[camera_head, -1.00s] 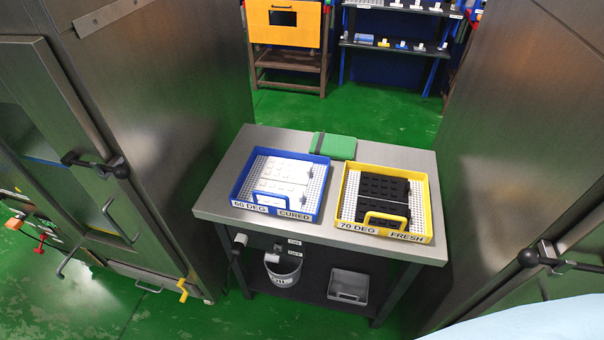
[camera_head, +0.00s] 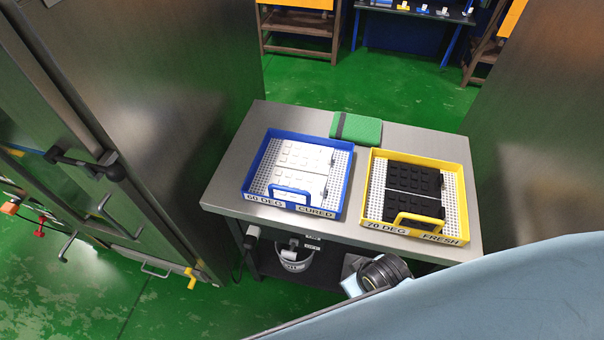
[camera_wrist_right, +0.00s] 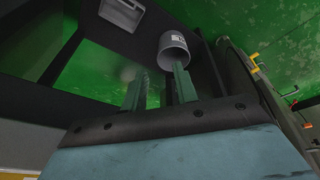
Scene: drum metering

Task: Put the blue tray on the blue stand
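The blue tray (camera_head: 347,178) lies flat on the left of the steel bench in the head view, holding white studded blocks and marked "60 DEG" and "CURED". It has a blue handle at its front. At the back is a rack with blue legs (camera_head: 446,45); I cannot tell whether it is the blue stand. My right gripper (camera_wrist_right: 160,76) shows in the right wrist view, its two fingers apart with nothing between them. My right arm crosses the lower right of the head view, below the bench top and apart from the tray. My left gripper is out of view.
A yellow tray (camera_head: 464,205) with black blocks sits right beside the blue one. A green pad (camera_head: 362,130) lies behind them on the bench (camera_head: 228,190). Steel cabinets flank the bench.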

